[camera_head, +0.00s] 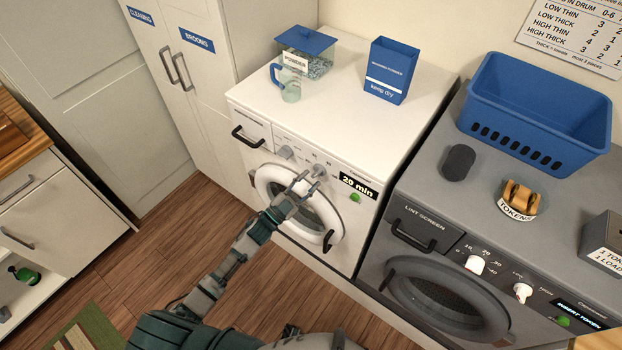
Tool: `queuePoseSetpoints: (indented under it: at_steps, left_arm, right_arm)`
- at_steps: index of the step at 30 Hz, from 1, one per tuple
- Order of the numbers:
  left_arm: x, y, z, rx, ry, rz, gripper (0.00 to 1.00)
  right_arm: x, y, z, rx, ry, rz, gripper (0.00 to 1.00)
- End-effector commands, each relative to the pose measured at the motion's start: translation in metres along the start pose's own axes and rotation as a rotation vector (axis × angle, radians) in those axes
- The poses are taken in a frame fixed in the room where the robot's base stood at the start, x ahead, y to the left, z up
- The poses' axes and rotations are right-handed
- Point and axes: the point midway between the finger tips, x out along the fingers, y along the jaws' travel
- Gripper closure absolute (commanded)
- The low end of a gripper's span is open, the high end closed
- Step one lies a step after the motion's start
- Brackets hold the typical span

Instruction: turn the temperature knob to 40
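The white washing machine (262,108) has a front panel with two knobs. The left knob (286,152) is pale grey. The right knob (318,170) sits beside small printed marks that are too small to read, so I cannot tell its setting or which knob is for temperature. My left gripper (309,180) is in front of the panel, just below and left of the right knob. Its two fingers are apart with nothing seen between them. I cannot tell whether a fingertip touches the knob. My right gripper is not in view.
The washer's display (358,186) reads 20 min, with a green button (354,198) below it. The round door (271,186) is partly behind my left arm. A powder jar (306,52), a cup (290,84) and a blue box (390,70) stand on top. A grey dryer (400,190) is at right.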

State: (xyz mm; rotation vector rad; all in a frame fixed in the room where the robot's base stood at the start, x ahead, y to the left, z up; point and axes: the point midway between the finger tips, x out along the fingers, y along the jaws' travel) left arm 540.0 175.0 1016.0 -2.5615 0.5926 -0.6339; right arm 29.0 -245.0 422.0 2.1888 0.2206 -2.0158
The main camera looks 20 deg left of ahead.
Motion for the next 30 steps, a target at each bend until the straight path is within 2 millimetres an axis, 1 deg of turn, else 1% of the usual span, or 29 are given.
queuePoseSetpoints:
  at_steps: [1,9,12,15,20,30]
  left_arm:
    - [-0.010,0.001,0.001,-0.001,-0.005,0.001,0.62]
    - [-0.071,0.001,0.002,-0.001,-0.006,0.002,0.62]
    - [-0.088,0.001,0.002,-0.001,-0.005,0.003,0.62]
    - [-0.099,0.001,0.002,0.000,-0.004,0.002,0.62]
    - [-0.106,0.001,0.002,0.000,-0.002,0.002,0.62]
    - [-0.106,0.000,0.002,0.000,-0.002,0.001,0.62]
  right_arm:
    - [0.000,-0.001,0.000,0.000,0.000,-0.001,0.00]
    - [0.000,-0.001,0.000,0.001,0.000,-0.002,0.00]
    - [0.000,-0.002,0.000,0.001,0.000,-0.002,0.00]
    - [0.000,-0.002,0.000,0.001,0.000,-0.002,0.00]
    - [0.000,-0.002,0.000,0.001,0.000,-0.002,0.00]
    - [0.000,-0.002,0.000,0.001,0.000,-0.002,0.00]
